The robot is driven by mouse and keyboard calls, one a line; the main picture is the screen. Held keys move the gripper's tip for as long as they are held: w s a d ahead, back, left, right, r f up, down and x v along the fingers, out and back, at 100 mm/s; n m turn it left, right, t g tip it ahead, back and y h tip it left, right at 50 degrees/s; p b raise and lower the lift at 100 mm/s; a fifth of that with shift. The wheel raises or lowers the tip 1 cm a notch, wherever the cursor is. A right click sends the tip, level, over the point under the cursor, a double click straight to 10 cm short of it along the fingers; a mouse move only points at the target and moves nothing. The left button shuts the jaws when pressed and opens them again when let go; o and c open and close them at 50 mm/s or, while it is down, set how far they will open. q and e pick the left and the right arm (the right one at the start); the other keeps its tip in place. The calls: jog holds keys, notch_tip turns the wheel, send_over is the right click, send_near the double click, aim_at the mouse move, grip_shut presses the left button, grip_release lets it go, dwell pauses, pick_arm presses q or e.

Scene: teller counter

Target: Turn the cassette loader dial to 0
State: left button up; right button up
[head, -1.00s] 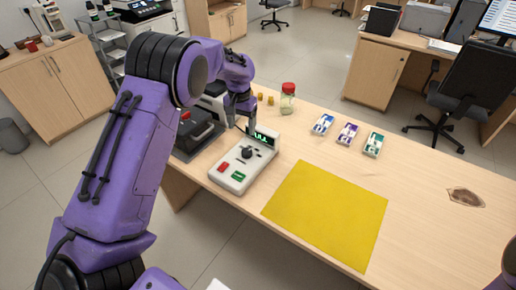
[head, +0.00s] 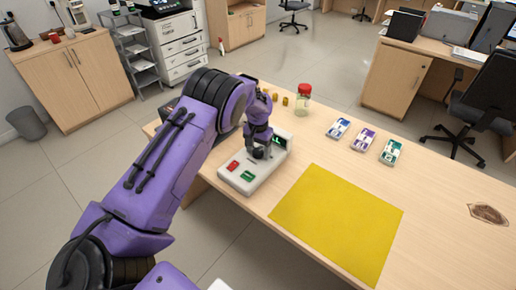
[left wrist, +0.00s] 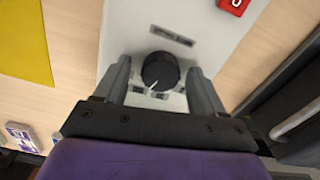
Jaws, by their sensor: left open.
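The cassette loader (head: 240,180) is a pale box on the counter, with a red and a green button and a raised display (head: 283,140) at its back, mostly blocked by my gripper. Its dial (left wrist: 160,71) is a black round knob with a white pointer line, seen in the left wrist view. The pointer aims toward the gripper's palm and slightly left. My left gripper (left wrist: 160,80) is open, with one finger on each side of the dial and a gap on both sides. In the head view the left gripper (head: 260,150) is over the loader. The scale marks are too small to read.
A yellow mat (head: 340,222) lies right of the loader. Three small packs in blue (head: 338,128), purple (head: 362,139) and green (head: 390,151) lie behind it. A jar with a red lid (head: 303,100) stands at the back. The counter's right side is mostly clear.

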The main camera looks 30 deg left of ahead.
pick_arm(q)
jog(key=c, duration=1.1)
jog(key=shift+n, duration=0.3)
jog(key=shift+o, duration=0.2)
jog(key=n+p, duration=0.1)
jog(key=n, duration=0.1)
jog(key=shift+r+n+p, duration=0.1)
jog(key=shift+n+p, duration=0.2)
jog(key=shift+p, duration=0.05)
jog(key=n+p, duration=0.1)
jog(key=n, duration=0.2)
jog(key=shift+n, duration=0.3)
jog(key=n, duration=0.4)
jog(key=shift+n+p, duration=0.3)
jog(key=shift+n, duration=2.3)
